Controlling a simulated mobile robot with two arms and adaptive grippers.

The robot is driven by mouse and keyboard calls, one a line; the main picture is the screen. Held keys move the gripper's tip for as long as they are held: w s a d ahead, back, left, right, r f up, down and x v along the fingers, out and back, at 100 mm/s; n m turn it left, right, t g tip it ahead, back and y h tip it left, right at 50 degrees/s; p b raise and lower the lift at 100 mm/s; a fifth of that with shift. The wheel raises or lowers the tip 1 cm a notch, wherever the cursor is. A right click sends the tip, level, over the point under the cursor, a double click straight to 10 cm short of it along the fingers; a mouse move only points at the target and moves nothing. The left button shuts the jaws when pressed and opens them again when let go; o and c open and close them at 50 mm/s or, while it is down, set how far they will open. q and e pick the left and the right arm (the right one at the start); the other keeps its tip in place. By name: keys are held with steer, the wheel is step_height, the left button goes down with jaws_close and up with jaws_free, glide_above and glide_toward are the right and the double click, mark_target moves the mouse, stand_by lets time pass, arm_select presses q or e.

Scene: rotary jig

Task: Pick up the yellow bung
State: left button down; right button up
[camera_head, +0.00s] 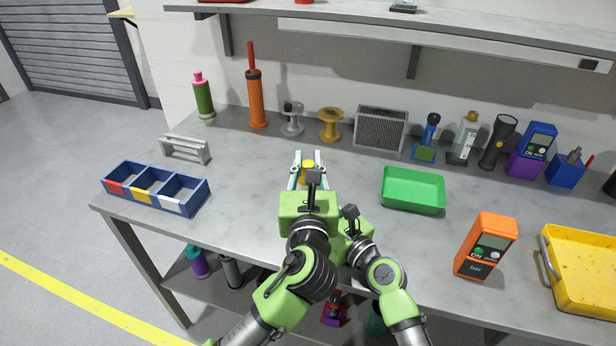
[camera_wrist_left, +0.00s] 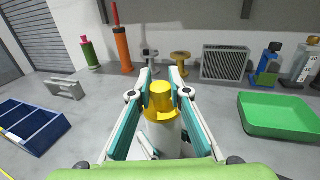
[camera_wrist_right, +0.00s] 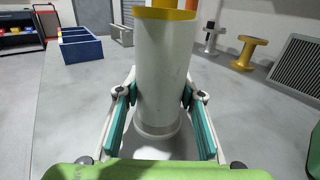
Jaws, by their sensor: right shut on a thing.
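The yellow bung (camera_wrist_left: 160,92) sits upright in the yellow-rimmed top of a white cylinder (camera_wrist_right: 162,75). In the head view the bung (camera_head: 307,171) shows between my left fingers. My left gripper (camera_wrist_left: 161,76) is open, with one finger on each side of the bung; narrow gaps seem to remain. My right gripper (camera_wrist_right: 160,92) is shut on the white cylinder's body, below the rim, and holds it upright. In the head view my left gripper and arm hide the right fingers and most of the cylinder.
A blue three-compartment tray (camera_head: 160,200) lies to the left, with a grey rack (camera_head: 186,149) behind it. A green tray (camera_head: 413,207) and an orange meter (camera_head: 485,246) are to the right. Spools, bottles and a grey vent box (camera_head: 380,129) line the back. The bench between is clear.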

mark_target(308, 163)
arm_select(q)
step_height(308, 163, up, 10)
steer(key=shift+r, duration=0.1)
stand_by(0.5)
arm_select(e)
steer(key=o, duration=1.3)
